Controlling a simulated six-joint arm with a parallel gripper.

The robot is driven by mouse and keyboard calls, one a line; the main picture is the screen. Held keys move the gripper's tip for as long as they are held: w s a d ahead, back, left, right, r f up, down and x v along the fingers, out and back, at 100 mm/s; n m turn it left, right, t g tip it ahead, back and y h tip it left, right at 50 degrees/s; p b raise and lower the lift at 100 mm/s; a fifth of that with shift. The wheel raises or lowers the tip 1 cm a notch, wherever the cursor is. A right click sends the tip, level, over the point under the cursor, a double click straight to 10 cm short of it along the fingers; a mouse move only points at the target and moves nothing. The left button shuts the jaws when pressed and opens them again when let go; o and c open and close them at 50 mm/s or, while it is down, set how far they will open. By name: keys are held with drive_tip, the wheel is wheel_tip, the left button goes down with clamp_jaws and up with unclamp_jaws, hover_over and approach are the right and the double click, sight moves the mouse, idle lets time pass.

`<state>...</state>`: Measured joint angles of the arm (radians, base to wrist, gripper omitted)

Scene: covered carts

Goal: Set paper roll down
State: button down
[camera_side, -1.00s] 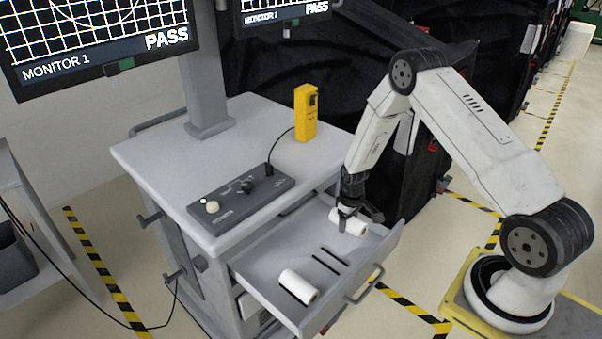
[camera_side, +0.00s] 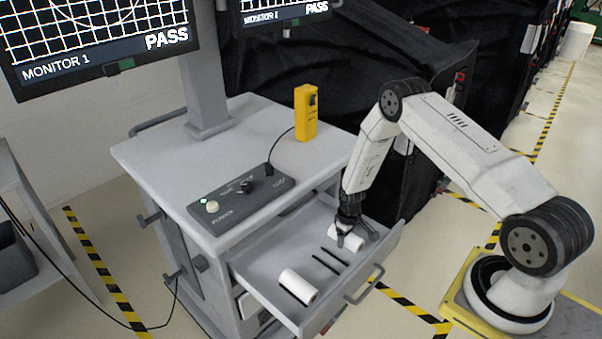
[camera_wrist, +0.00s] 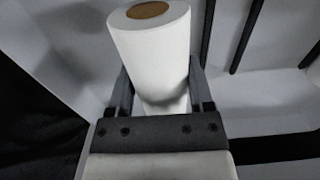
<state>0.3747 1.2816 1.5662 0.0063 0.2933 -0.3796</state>
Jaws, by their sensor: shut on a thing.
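My gripper (camera_side: 349,234) is shut on a white paper roll (camera_side: 354,242) at the far right part of the open drawer (camera_side: 270,264). In the wrist view the roll (camera_wrist: 152,55) sits between the two fingers, with its brown core end facing up in the picture. The roll lies low, at the drawer floor; I cannot tell whether it touches the floor. A second white paper roll (camera_side: 298,286) lies on its side in the near part of the drawer, apart from my gripper.
The drawer's front wall and handle (camera_side: 364,285) stand at the right. Above is the cart top (camera_side: 165,160) with a control panel (camera_side: 241,198) and a yellow handheld device (camera_side: 306,113).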

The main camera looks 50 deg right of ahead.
drive_tip(key=shift+f, duration=1.1)
drive_tip(key=shift+f, duration=0.1)
unclamp_jaws()
drive_tip(key=shift+r, duration=6.1)
